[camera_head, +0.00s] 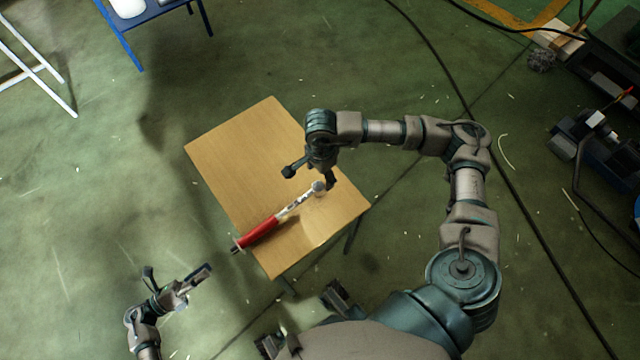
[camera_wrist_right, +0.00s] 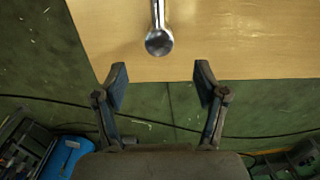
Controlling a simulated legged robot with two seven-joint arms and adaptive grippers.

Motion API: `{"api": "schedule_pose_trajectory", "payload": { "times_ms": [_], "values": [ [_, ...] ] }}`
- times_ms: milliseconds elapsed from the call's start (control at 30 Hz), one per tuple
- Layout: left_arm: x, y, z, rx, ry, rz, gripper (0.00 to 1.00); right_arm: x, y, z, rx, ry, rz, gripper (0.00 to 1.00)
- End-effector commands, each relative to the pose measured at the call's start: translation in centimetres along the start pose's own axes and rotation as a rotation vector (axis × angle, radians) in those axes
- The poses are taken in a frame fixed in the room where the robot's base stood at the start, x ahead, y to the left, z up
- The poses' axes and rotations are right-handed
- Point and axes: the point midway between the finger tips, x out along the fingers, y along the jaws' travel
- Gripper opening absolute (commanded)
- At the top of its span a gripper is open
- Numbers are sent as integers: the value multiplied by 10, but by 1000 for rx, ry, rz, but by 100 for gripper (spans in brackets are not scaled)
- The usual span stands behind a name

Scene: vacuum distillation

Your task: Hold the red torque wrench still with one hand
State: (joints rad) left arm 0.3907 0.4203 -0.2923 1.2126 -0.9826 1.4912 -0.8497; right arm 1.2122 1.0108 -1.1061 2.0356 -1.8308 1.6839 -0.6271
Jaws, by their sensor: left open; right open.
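The red torque wrench (camera_head: 262,229) lies diagonally on the wooden table (camera_head: 240,140) in the head view. Its red handle points to the lower left and its silver head to the upper right. In the right wrist view, the round silver head of the wrench (camera_wrist_right: 159,42) shows just beyond the fingertips; the handle is out of that view. My right gripper (camera_head: 310,176) is open above the table near the wrench head. Its two fingers (camera_wrist_right: 163,84) are apart with nothing between them. My left gripper (camera_head: 178,281) is open and empty, off the table at the lower left.
A blue table (camera_head: 150,14) stands at the top left, next to a white metal frame (camera_head: 38,75). Dark cables cross the green floor on the right, near dark equipment (camera_head: 590,140). The table's upper left part is bare.

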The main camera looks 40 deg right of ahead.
Motion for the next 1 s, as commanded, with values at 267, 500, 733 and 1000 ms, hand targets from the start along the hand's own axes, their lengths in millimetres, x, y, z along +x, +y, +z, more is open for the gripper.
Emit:
{"api": "schedule_pose_trajectory", "payload": {
  "times_ms": [267, 500, 733, 1000],
  "values": [
    [-2, 0, 0, 0, -1, -1, 42, 56, 1, 2, -1, 2, 4, 72],
    [0, 0, 0, 0, 0, 0, 42, 81, 0, 1, 0, -1, 2, 72],
    [0, 0, 0, 0, 0, 0, 42, 84, 0, 1, -1, -1, 0, 72],
    [-1, 0, 0, 0, -1, 0, 42, 84, 0, 1, 0, -1, 1, 30]
  ]
}}
